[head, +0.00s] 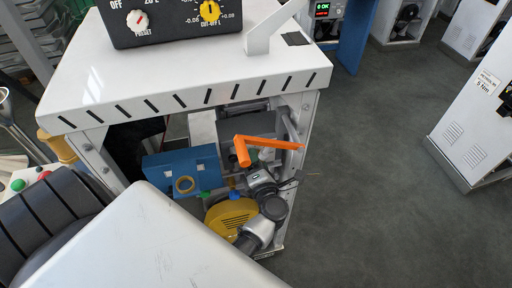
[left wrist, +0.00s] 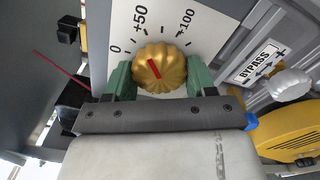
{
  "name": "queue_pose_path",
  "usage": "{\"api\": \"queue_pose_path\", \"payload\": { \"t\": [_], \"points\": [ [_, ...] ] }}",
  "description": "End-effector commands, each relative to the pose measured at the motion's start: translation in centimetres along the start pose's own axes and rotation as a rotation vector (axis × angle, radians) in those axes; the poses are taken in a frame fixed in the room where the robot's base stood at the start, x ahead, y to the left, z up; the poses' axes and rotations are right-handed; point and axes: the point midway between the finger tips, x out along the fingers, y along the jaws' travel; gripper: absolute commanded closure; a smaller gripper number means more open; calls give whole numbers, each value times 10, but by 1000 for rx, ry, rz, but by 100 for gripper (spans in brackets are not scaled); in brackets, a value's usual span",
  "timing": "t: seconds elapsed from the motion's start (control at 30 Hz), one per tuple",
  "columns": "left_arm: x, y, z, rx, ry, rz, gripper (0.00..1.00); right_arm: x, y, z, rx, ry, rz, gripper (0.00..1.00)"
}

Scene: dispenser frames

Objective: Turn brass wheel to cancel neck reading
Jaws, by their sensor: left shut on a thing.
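In the left wrist view the brass wheel (left wrist: 165,58) is a ribbed gold knob with a short red line on its face, slanting from upper left to lower right. It sits on a white scale plate (left wrist: 208,45) marked 0, +50 and +100. My left gripper (left wrist: 158,82) has its green fingers on both sides of the wheel and is shut on it. In the head view my left gripper (head: 262,178) reaches into the open bay under the white top; the wheel cannot be made out there. My right gripper is not in view.
A white top (head: 180,70) overhangs the bay. Around the gripper are an orange bar (head: 270,143), a blue box (head: 183,165) and a yellow housing (head: 230,214). A BYPASS label (left wrist: 262,61) and a pale knob (left wrist: 291,84) are right of the wheel.

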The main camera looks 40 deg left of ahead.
Motion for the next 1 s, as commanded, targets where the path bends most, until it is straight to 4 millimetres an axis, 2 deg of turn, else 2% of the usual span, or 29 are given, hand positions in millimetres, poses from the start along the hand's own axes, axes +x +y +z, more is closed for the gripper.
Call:
{"api": "queue_pose_path", "payload": {
  "t": [0.43,0.47,0.6,0.87,1.0],
  "points": [
    [-1,-1,0,9,-2,-3,68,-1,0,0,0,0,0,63],
    [-1,-1,0,9,-2,-3,40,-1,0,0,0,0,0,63],
    [-1,-1,0,8,-1,-2,19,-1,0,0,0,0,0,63],
    [0,-1,0,6,-1,-1,19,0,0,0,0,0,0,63],
    [0,-3,-1,-44,-1,2,19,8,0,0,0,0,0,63]
  ]
}}
